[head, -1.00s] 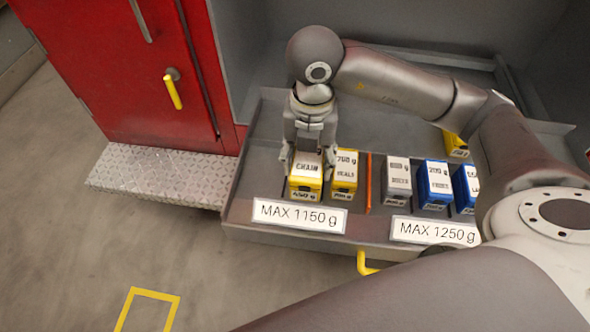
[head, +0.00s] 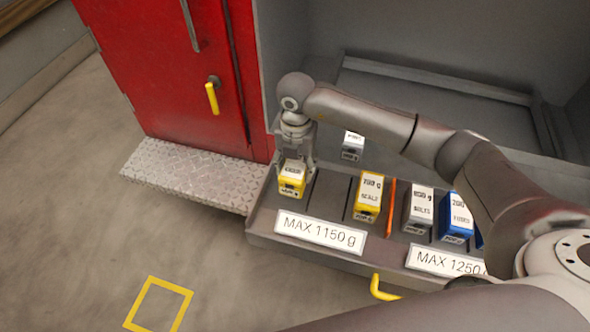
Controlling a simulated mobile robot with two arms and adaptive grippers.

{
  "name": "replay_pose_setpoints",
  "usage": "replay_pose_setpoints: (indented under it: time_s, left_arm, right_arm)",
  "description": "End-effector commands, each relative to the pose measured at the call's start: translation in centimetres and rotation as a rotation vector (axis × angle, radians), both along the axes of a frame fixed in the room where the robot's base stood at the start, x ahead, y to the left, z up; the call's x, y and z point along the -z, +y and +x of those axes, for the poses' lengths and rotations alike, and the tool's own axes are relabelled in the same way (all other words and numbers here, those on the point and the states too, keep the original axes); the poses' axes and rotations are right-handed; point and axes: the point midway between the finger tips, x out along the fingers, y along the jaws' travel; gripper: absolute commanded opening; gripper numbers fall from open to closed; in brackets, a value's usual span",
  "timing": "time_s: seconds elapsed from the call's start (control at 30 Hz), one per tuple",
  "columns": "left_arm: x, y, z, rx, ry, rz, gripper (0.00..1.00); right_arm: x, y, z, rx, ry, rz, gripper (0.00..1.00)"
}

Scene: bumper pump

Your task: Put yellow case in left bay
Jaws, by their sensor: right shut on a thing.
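My right gripper (head: 293,172) points down and is shut on a yellow case with a white top label (head: 291,180), at the left end of the tray (head: 262,222). The case is upright; I cannot tell whether it touches the tray floor. Another yellow case, labelled SEALS (head: 368,198), stands to its right with a gap between, just left of the orange divider (head: 390,208). The left bay lies left of this divider, behind the MAX 1150 g sign (head: 319,231). My left gripper is not in view.
Right of the divider stand a grey BOLTS case (head: 419,212) and a blue case (head: 456,218), behind the MAX 1250 g sign (head: 443,262). A grey case with a white label (head: 352,147) stands farther back. A red cabinet (head: 175,90) rises at the left.

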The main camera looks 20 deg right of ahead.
Motion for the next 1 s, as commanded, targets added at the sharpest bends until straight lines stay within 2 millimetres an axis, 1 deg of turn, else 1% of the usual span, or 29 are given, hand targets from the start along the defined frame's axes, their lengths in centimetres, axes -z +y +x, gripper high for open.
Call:
replay_pose_setpoints:
  time_s: [0.13, 0.33, 0.4, 0.6, 0.73, 0.77, 0.9, 1.0]
  left_arm:
    - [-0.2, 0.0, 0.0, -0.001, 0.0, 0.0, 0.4]
    - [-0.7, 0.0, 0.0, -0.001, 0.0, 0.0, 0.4]
    - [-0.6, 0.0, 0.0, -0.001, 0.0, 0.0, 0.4]
    - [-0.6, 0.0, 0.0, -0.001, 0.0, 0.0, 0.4]
    - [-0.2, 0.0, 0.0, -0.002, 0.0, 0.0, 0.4]
    - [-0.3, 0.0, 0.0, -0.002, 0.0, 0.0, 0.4]
    - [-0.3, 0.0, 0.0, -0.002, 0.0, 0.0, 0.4]
    - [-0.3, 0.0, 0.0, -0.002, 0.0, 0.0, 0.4]
  right_arm:
    - [0.6, 0.2, 0.5, 0.0, -0.001, -0.001, 0.12]
    - [3.4, 0.2, 0.5, 0.0, 0.001, -0.001, 0.12]
    - [3.6, 0.2, 0.5, 0.0, -0.001, -0.001, 0.12]
    - [3.7, 0.2, 0.5, -0.001, -0.002, 0.0, 0.12]
    - [4.1, 0.1, 0.5, 0.0, -0.002, 0.0, 0.12]
    - [4.0, 0.1, 0.5, 0.0, 0.0, -0.001, 0.55]
    - [4.0, 0.1, 0.5, 0.0, 0.0, -0.001, 0.73]
    - [4.0, 0.1, 0.5, 0.0, 0.0, -0.001, 0.73]
